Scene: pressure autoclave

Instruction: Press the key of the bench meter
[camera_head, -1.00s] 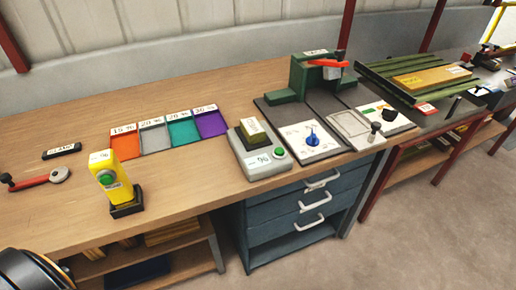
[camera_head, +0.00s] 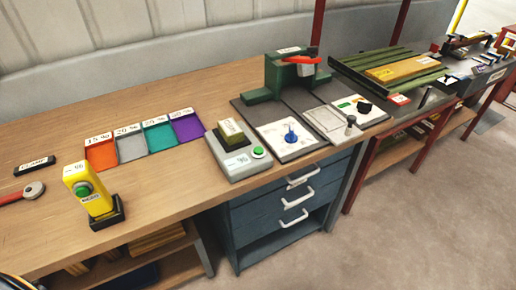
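The bench meter (camera_head: 239,167) is a light grey box near the front edge of the wooden bench, about mid-picture. It has a round green key (camera_head: 258,152) at its right front and a small white label with a % sign. A dark olive block (camera_head: 231,132) sits on its top. A yellow hand-size meter (camera_head: 90,192), also with a green button, stands in a black base at the left. Neither gripper shows; only a dark piece of my arm is at the bottom left corner. Nothing of mine touches the bench meter.
Orange, grey, teal and purple trays (camera_head: 187,125) with percent labels lie left of the bench meter. A white panel with a blue knob (camera_head: 290,137) and a green press (camera_head: 290,75) stand right of it. The bench between the yellow meter and bench meter is clear.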

